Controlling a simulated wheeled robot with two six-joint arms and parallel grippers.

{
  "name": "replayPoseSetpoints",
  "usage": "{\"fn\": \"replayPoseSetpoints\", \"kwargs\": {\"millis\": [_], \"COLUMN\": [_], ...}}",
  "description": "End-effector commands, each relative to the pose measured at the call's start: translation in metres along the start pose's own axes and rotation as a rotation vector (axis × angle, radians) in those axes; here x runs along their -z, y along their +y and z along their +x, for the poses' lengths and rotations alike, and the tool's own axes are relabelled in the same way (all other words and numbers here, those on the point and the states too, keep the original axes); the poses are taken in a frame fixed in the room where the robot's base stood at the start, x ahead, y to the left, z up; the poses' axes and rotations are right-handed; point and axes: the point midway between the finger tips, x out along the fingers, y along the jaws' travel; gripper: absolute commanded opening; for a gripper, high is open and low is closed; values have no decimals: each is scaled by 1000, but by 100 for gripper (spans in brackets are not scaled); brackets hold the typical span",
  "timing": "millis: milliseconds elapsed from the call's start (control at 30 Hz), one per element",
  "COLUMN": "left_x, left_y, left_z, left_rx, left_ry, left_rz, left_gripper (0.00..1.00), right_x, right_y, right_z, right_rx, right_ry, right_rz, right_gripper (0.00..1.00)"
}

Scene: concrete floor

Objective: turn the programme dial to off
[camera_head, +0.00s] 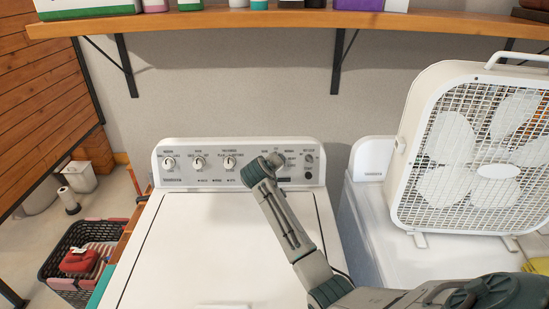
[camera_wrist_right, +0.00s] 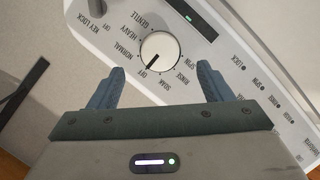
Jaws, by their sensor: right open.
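The programme dial (camera_wrist_right: 159,50) is a round white knob with a dark pointer line on the washer's control panel. In the right wrist view its pointer aims to the lower left, near a printed OFF label. My right gripper (camera_wrist_right: 158,80) is open, one finger on each side below the dial, with the dial ahead of the fingertips and not gripped. In the head view my right gripper (camera_head: 270,163) is over the right part of the panel (camera_head: 190,183) and hides the dial. My left gripper is not in view.
Three more knobs, including one white knob (camera_head: 229,162), line the panel's left part. A white box fan (camera_head: 408,206) stands at the right on a second white machine. A wooden shelf (camera_head: 280,20) runs above. The washer lid (camera_head: 200,250) is bare. A basket (camera_head: 75,250) is at left.

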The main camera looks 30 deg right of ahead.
Motion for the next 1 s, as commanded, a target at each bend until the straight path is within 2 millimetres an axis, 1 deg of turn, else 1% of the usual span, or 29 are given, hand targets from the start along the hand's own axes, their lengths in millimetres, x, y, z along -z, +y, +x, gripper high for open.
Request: {"fn": "replayPoseSetpoints", "kwargs": {"millis": [33, 200, 300, 433, 1000], "left_x": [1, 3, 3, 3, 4], "left_y": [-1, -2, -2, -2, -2], "left_z": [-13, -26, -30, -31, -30], "left_rx": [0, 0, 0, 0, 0], "left_ry": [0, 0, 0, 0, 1], "left_rz": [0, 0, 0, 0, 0], "left_gripper": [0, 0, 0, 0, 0], "right_x": [3, 2, 0, -1, -1], "right_y": [4, 2, 1, 0, -1], "right_z": [-11, -28, -33, -36, -36], "right_rx": [2, 1, 1, 1, 1], "right_ry": [0, 0, -1, -1, -1], "right_rz": [0, 0, -1, 0, 0], "right_gripper": [73, 73, 73, 73, 73]}}
